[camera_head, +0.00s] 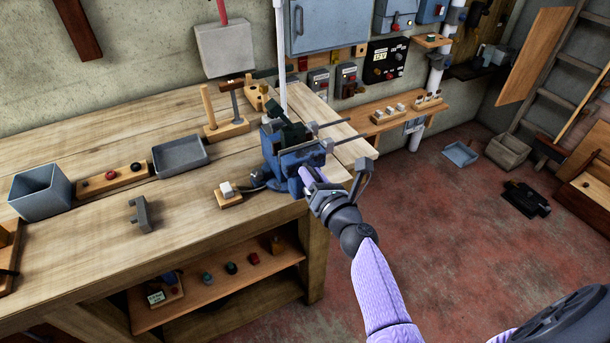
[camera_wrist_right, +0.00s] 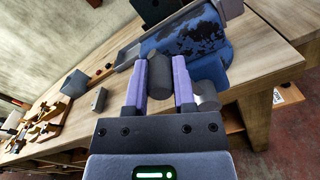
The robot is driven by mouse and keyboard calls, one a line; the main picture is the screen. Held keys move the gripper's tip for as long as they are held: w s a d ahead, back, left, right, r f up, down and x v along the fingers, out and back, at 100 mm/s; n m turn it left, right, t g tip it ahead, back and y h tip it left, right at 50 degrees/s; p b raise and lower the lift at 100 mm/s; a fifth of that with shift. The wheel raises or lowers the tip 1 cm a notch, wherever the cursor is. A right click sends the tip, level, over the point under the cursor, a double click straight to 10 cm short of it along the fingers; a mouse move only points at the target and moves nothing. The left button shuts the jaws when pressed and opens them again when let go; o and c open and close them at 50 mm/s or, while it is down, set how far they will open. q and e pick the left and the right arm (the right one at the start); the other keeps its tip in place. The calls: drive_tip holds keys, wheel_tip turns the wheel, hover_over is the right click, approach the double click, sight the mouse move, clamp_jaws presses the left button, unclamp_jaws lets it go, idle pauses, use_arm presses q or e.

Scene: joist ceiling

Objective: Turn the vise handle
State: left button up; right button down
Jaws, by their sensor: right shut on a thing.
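The blue vise (camera_head: 283,150) is mounted at the right end of the wooden workbench. In the right wrist view its worn blue body (camera_wrist_right: 190,45) is just beyond my fingers. My right gripper (camera_head: 310,180) reaches the vise's front. In the wrist view the gripper's purple fingers (camera_wrist_right: 161,85) stand on both sides of a dark grey cylindrical grip, the vise handle (camera_wrist_right: 159,86), and are shut on it. The rest of the handle is largely hidden by the fingers and vise. My left gripper is not in view.
The wooden workbench (camera_head: 100,240) holds a grey tray (camera_head: 180,156), a blue-grey bin (camera_head: 41,191), a grey bracket (camera_head: 142,215) and a small wooden block with a white piece (camera_head: 228,194) beside the vise. Red floor to the right is mostly clear.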

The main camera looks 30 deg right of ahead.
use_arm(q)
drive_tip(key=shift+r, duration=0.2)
use_arm(e)
drive_tip(key=shift+d+m, duration=0.4)
drive_tip(key=shift+d, duration=0.05)
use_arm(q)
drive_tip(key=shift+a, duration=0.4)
use_arm(e)
drive_tip(key=shift+s+d+f, duration=0.1)
drive_tip(key=shift+f, duration=0.05)
drive_tip(key=shift+c, duration=2.2)
unclamp_jaws()
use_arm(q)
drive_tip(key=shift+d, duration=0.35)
use_arm(e)
drive_tip(key=shift+s, duration=0.3)
use_arm(q)
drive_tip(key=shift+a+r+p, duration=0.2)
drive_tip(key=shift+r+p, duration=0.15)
drive_tip(key=shift+p, duration=0.1)
use_arm(e)
drive_tip(key=s, duration=0.9)
drive_tip(key=shift+s, duration=0.2)
